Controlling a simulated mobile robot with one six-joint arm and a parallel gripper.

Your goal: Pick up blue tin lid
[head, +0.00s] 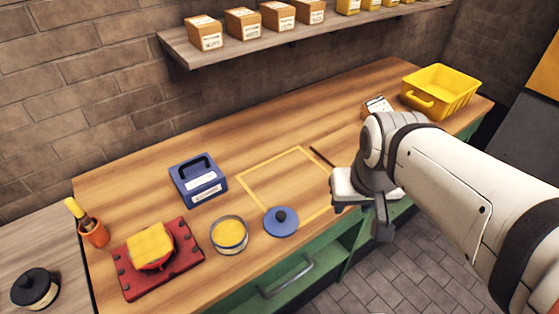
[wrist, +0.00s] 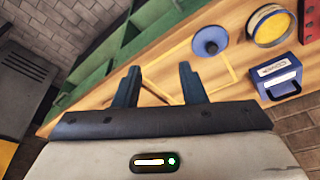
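The blue tin lid (head: 281,221) lies flat on the wooden bench near its front edge, with a dark round knob on top. It also shows in the wrist view (wrist: 209,41), beyond my gripper's fingers. My gripper (wrist: 158,85) is open and empty, its two dark fingers apart. In the head view my gripper (head: 375,218) is to the right of the lid, over the bench's front edge, clear of the lid. An open round tin (head: 229,235) with yellow contents stands just left of the lid.
A blue box with a handle (head: 198,181) stands behind the tin. A red tray (head: 160,262) with a yellow-topped item is at left. A yellow bin (head: 440,92) is at far right. A yellow outlined square (head: 284,178) on the bench is mostly clear.

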